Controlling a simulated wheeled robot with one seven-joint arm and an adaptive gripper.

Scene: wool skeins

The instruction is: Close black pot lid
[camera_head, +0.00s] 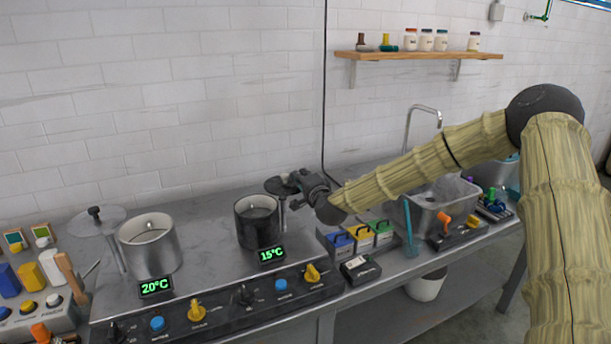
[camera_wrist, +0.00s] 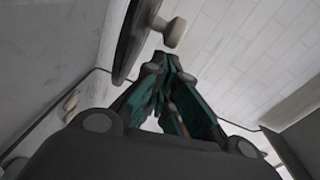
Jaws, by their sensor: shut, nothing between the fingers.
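The black pot (camera_head: 257,228) stands open on the steel counter, with its inside visible. Its dark lid (camera_head: 274,186) is held up on a thin post at the pot's right rear side, clear of the opening. In the wrist view the lid (camera_wrist: 130,45) shows nearly edge-on at the upper left, its rounded knob (camera_wrist: 174,32) pointing right. My gripper (camera_head: 292,180) is right beside the lid, to the right of the pot. In the wrist view my gripper (camera_wrist: 170,65) has its fingertips together and empty, just below the knob. Contact with the lid cannot be told.
A silver pot (camera_head: 150,250) with a raised glass lid (camera_head: 97,220) stands at the left. A control panel (camera_head: 220,310) with knobs runs along the front. Small blue, yellow and green boxes (camera_head: 360,237) and a sink basin (camera_head: 440,205) lie to the right.

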